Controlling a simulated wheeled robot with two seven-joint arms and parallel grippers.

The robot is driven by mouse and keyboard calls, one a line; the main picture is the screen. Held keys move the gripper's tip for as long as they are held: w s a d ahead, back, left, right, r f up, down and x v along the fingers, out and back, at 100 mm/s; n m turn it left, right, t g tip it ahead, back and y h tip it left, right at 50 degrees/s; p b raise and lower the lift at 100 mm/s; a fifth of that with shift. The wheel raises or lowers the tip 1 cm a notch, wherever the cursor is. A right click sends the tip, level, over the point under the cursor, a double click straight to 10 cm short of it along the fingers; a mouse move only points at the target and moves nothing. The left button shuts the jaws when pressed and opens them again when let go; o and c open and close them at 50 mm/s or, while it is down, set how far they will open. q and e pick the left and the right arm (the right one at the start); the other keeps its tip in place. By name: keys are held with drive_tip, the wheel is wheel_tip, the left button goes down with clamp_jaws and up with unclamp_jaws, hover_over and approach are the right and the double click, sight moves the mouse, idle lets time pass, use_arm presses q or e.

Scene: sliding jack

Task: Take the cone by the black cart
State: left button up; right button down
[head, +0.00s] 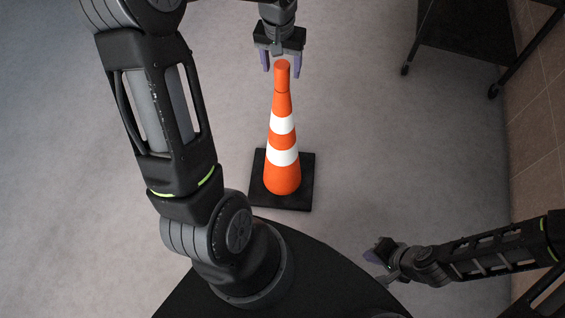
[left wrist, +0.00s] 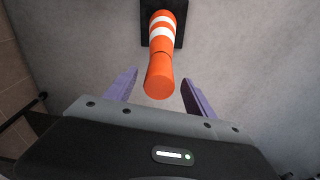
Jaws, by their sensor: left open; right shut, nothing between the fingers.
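An orange cone (head: 284,156) with two white bands and a black square base stands upright on the floor in the middle of the head view. My left gripper (head: 282,69) is open at the cone's narrow top, with its purple fingers on either side of the tip. In the left wrist view the cone (left wrist: 160,70) points toward the gripper, and its tip lies between the open fingers (left wrist: 158,92), with a gap on both sides. The black cart (head: 465,35) stands at the upper right. My right gripper (head: 380,256) is shut and empty at the lower right.
A tiled wall (head: 540,130) runs along the right edge, beside the cart. The grey floor (head: 400,140) between the cone and the wall is clear, as is the floor left of my left arm.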

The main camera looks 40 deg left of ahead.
use_arm(q)
drive_tip(key=shift+w+f+b, duration=0.15)
drive_tip(key=shift+f+b, duration=0.2)
drive_tip(key=shift+f, duration=2.25)
clamp_jaws()
drive_tip(key=shift+w+r, duration=0.1)
drive_tip(key=shift+r, duration=0.05)
